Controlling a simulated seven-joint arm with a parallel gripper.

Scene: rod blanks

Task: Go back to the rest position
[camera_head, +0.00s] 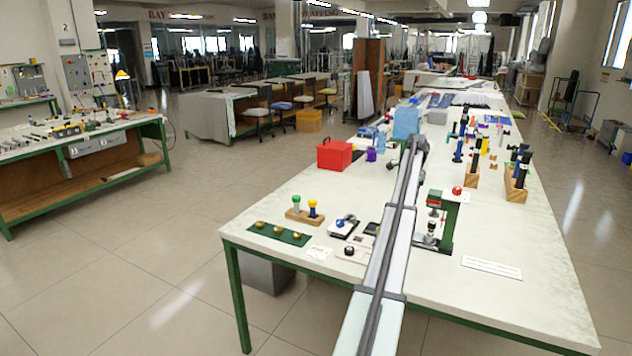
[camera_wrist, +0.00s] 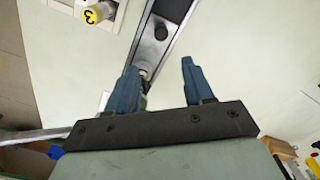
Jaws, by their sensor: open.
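My gripper (camera_wrist: 160,78) shows in the wrist view with two blue fingers spread apart and nothing between their tips. In the head view my arm runs from the bottom edge up over the long white table; I cannot make out the fingers there. Beyond the fingers in the wrist view lies a grey metal part (camera_wrist: 160,32) with a round dark knob; I cannot tell whether the fingers touch it.
The white table (camera_head: 520,300) carries a green press (camera_head: 449,222) right of my arm. Left of it are a wooden block (camera_head: 304,217) with green and yellow knobs, a green mat (camera_head: 262,231) with brass pieces, and a red box (camera_head: 334,154). The front right is mostly clear.

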